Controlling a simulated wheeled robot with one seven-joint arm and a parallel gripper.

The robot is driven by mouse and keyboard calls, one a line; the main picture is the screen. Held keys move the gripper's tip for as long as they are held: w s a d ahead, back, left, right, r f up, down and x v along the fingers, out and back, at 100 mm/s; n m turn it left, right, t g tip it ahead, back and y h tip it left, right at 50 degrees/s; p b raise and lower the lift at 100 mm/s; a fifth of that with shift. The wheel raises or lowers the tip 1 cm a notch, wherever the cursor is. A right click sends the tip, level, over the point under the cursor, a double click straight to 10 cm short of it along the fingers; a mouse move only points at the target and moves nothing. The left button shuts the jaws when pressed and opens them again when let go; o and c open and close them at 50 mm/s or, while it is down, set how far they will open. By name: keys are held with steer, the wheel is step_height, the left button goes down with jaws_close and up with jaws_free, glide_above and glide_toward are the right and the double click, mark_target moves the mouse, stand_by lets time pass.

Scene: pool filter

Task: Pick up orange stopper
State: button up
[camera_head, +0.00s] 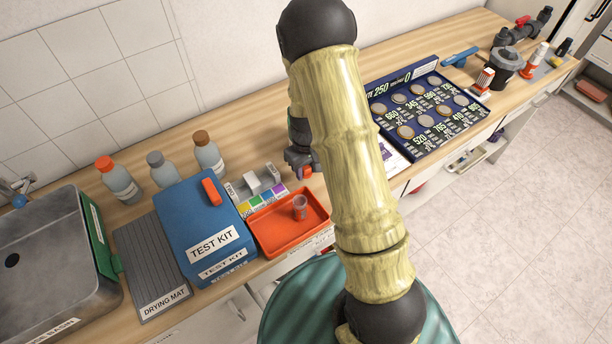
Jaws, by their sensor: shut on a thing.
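My gripper (303,170) is over the counter just behind the orange tray, partly hidden by my arm. It is shut on a small orange stopper (307,172), which shows at the fingertips. Whether the stopper touches the counter or hangs above it, I cannot tell. A small clear vial (300,207) stands in the orange tray (275,243), in front of the gripper.
A blue test kit box (185,215) and a colour chart holder (253,185) stand left of the gripper. Several capped bottles (121,183) line the back. A dark blue board of discs (425,153) lies to the right. My arm hides the middle counter.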

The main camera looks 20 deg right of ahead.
mark_target(306, 168)
step_height(306, 168, up, 6)
steer(key=shift+f+b, duration=0.1)
steer(key=shift+b, duration=0.25)
stand_by(0.4)
